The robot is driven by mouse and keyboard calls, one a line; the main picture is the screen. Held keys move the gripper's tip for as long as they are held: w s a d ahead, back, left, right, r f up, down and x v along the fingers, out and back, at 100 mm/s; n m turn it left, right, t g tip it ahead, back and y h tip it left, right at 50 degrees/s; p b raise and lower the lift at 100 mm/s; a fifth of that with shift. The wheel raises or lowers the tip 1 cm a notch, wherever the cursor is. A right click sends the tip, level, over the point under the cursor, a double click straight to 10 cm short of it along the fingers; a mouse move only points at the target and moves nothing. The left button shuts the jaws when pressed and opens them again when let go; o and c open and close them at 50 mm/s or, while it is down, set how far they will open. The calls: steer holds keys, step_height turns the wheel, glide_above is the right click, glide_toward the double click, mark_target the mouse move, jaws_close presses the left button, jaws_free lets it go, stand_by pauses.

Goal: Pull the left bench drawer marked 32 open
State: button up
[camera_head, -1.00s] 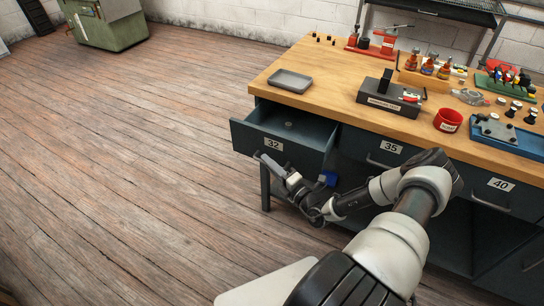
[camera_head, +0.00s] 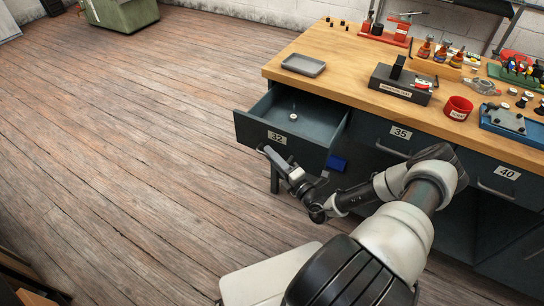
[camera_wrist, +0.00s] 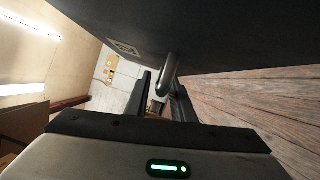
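The left bench drawer marked 32 (camera_head: 277,137) is pulled well out of the bench, and its inside shows from above. A small round pale thing (camera_head: 293,117) lies in it. My gripper (camera_head: 268,152) is at the drawer's front, by its handle. In the wrist view the metal handle (camera_wrist: 170,72) reaches down from the dark drawer front (camera_wrist: 220,35) between the fingertips of my gripper (camera_wrist: 163,90). It is close to the right finger. A gap shows between the fingers, so they stand apart. Head view hides most of the handle.
Drawers 35 (camera_head: 398,134) and 40 (camera_head: 507,174) are closed, to the right. A grey tray (camera_head: 303,65), a red cup (camera_head: 457,108) and tools stand on the wooden bench top (camera_head: 350,85). A blue thing (camera_head: 338,163) is below the drawer.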

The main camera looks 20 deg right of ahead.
steer(key=shift+o, duration=0.3)
steer(key=v, duration=1.7)
steer(key=shift+s, duration=0.25)
